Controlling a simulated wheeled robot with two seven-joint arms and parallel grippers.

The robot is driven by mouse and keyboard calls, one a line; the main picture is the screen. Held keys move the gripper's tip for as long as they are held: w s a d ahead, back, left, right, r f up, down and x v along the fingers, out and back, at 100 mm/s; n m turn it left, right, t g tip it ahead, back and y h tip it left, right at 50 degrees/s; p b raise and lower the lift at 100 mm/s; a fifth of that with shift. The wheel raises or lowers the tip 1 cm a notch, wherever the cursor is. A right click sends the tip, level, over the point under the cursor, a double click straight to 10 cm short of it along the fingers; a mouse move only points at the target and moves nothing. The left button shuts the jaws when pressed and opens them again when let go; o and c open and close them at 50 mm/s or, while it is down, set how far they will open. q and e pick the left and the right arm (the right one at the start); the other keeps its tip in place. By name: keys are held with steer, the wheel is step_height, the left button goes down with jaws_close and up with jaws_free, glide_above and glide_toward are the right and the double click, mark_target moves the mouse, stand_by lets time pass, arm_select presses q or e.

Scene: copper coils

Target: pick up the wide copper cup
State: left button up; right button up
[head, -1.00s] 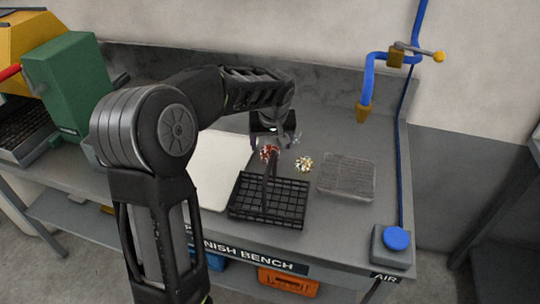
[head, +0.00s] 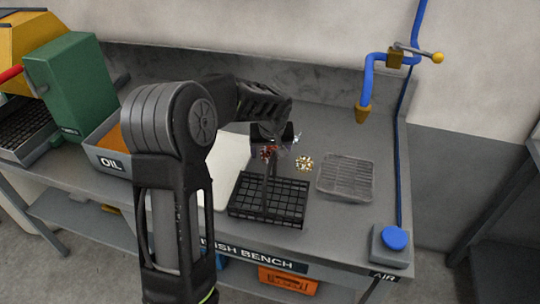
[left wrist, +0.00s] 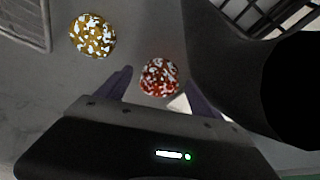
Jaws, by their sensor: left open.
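A round copper-red piece with white speckles, which I take for the wide copper cup (head: 268,154), is on the bench behind the black rack. In the left wrist view the cup (left wrist: 160,77) shows whole, between the two dark fingertips, with a gap on either side. My left gripper (head: 273,145) is open and above the cup in the head view, partly covering it. In the left wrist view the gripper (left wrist: 156,78) holds nothing. A gold speckled round piece (head: 304,163) lies to the right of the cup. My right gripper is not in view.
A black gridded rack (head: 245,206) with an upright dark post stands in front of the cup.

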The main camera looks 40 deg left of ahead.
arm_select(q)
steer(key=c, duration=1.5)
steer(key=shift+r, duration=0.15)
step_height(320, 180, up, 10)
steer(key=shift+f+b, duration=0.1)
steer(key=shift+b, duration=0.25)
